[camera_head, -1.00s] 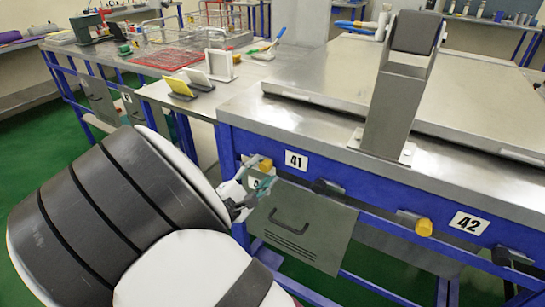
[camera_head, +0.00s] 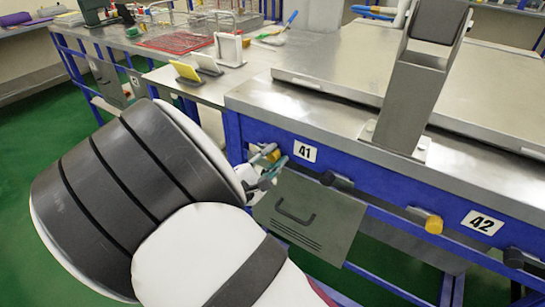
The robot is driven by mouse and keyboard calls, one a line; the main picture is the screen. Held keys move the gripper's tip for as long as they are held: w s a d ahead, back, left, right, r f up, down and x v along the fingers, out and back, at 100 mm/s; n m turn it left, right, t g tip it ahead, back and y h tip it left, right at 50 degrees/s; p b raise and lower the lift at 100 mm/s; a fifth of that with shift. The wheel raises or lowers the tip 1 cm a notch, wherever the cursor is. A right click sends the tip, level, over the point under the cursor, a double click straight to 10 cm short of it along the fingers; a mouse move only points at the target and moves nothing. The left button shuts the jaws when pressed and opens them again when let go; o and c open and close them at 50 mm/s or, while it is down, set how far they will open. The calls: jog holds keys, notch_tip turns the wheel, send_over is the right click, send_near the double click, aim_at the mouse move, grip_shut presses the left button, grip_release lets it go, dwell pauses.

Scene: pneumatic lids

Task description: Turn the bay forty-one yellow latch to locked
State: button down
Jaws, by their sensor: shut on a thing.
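The yellow latch (camera_head: 272,156) of bay forty-one is on the blue front rail, just left of the white 41 label (camera_head: 305,152). My gripper (camera_head: 269,164) is at the latch, with its fingers closed around it. The fingers and wrist partly cover the latch, so its turn angle and any lock marking cannot be read. My thick grey and white arm fills the lower left.
Another yellow knob (camera_head: 433,224) is on the rail left of the 42 label (camera_head: 482,222). A grey panel with a handle (camera_head: 308,215) hangs below bay 41. A grey post (camera_head: 408,100) stands on the steel top. Green floor is free at the left.

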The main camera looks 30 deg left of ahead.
jog(key=n+p, duration=0.2)
jog(key=n, duration=0.2)
jog(key=shift+s+a, duration=0.1)
jog(key=n+p, duration=0.2)
jog(key=n, duration=0.3)
jog(key=shift+n, duration=0.3)
jog(key=n+p, duration=0.2)
jog(key=n, duration=0.2)
jog(key=shift+a, duration=0.15)
jog(key=shift+a+n+p, duration=0.1)
jog(key=shift+n+p, duration=0.55)
jog(key=shift+n, duration=1.45)
jog(key=shift+f, duration=0.1)
jog(key=c, duration=1.3)
grip_release()
